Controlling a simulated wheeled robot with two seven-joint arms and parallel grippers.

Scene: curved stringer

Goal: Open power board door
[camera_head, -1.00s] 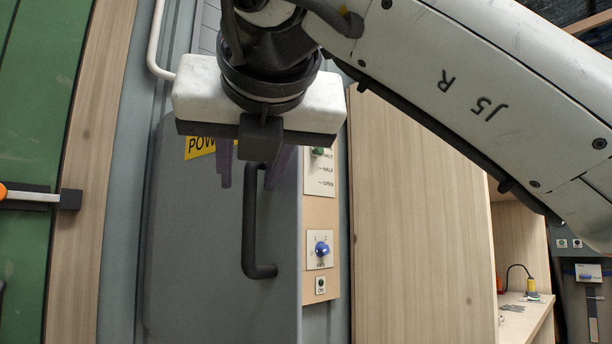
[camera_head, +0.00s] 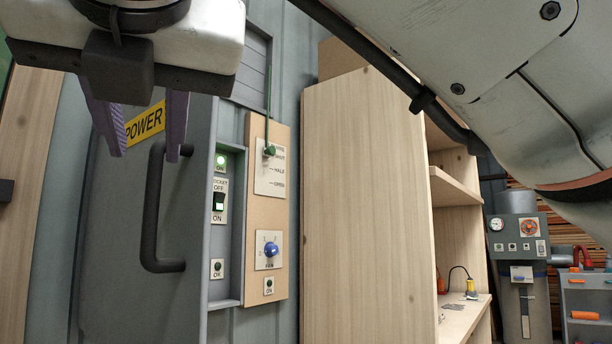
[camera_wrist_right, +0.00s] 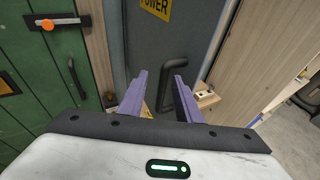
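The grey power board door (camera_head: 118,225), with a yellow POWER label (camera_head: 145,123) and a dark bar handle (camera_head: 151,210), stands at the left of the head view. It stands partly open; beside its right edge shows a recess with switches (camera_head: 219,200) and a lit green lamp. My right gripper (camera_head: 142,135) is open at the upper part of the handle, its purple fingers apart. In the right wrist view the handle (camera_wrist_right: 170,78) shows between the fingers; I cannot tell whether they touch it. My left gripper is not in view.
A beige control strip (camera_head: 269,215) with a lever and a blue knob is right of the recess. A wooden cabinet (camera_head: 365,210) with open shelves stands further right. In the wrist view a green door (camera_wrist_right: 40,75) is at the left. My right arm crosses the upper right.

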